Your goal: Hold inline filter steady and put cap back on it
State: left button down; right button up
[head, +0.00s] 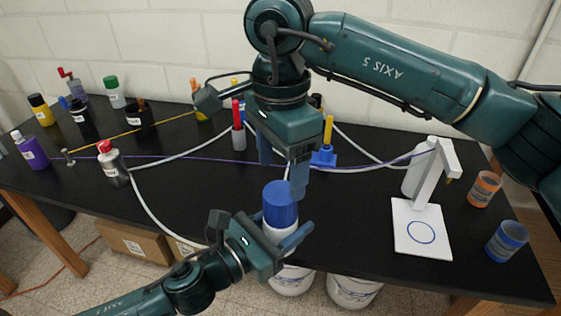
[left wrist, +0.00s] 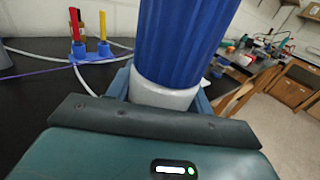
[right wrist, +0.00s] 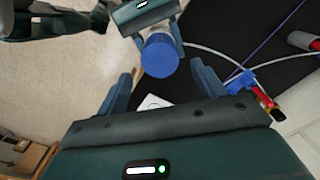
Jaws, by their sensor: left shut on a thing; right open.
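The inline filter has a white body (head: 279,238) and stands upright in my left gripper (head: 268,236), which is shut around it near the table's front edge. The blue ribbed cap (head: 280,203) sits on top of the white body; it also fills the top of the left wrist view (left wrist: 185,40). No gap shows between cap and body, but I cannot tell how tightly it sits. My right gripper (head: 284,170) is open and empty just above the cap, fingers pointing down. In the right wrist view the cap (right wrist: 160,56) lies beyond the open fingers.
A blue holder with a yellow pen (head: 325,152) stands behind the filter, with white tubing around. A white stand (head: 410,245) and two jars (head: 507,242) are at the right. Several bottles (head: 112,162) stand at the left. White buckets (head: 292,280) are below the table edge.

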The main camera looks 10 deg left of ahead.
aim_at(280, 192)
jog(key=shift+f, duration=4.05)
jog(key=shift+c, duration=0.4)
jog(key=c, duration=0.9)
jog(key=o, duration=1.2)
jog(key=shift+c, duration=0.2)
notch_tip(280, 192, up, 12)
jog(key=shift+r, duration=0.1)
